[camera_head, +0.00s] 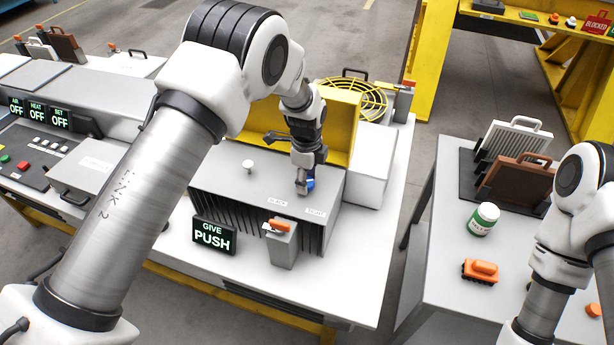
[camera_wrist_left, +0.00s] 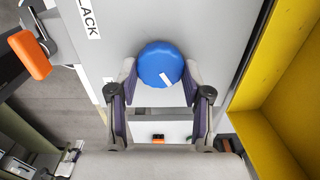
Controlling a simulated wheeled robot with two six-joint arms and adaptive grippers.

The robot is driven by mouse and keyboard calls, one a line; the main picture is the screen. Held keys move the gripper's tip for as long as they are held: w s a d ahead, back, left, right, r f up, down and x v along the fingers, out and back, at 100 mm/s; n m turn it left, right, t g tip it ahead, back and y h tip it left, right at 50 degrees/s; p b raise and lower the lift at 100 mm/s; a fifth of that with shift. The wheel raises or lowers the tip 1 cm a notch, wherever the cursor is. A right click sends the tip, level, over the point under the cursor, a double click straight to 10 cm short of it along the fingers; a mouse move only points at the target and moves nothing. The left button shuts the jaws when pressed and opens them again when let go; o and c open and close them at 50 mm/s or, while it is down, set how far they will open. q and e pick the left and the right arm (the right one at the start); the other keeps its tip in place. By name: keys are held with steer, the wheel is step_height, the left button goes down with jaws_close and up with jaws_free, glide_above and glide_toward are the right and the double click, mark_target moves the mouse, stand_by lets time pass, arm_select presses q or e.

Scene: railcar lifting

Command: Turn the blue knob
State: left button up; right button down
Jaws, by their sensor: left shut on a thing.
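The blue knob (camera_head: 311,184) sits on top of the grey finned box (camera_head: 235,187), near its right end; it also shows large in the left wrist view (camera_wrist_left: 160,64), with a white mark on its face. My left gripper (camera_head: 304,185) reaches down from above and is shut on the knob. In the left wrist view its fingers (camera_wrist_left: 160,80) lie on either side of the knob. The gripper hides part of the knob in the head view. My right arm shows at the right edge, but its gripper is out of view.
A white knob (camera_head: 248,165) stands on the same box. A yellow panel (camera_head: 342,125) stands behind. A side table (camera_head: 440,215) holds a green bottle (camera_head: 483,219).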

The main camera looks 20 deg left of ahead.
arm_select(q)
steer(key=m, duration=0.4)
steer(key=m+p, duration=0.1)
steer(key=m, duration=0.1)
steer(key=shift+s+f, duration=0.1)
steer(key=shift+s, duration=0.15)
steer(key=m, duration=0.6)
steer(key=shift+a+p, duration=0.1)
steer(key=shift+p, duration=0.3)
steer(key=o, duration=1.2)
steer(key=shift+w, duration=0.1)
steer(key=shift+c, duration=0.2)
step_height(320, 180, up, 12)
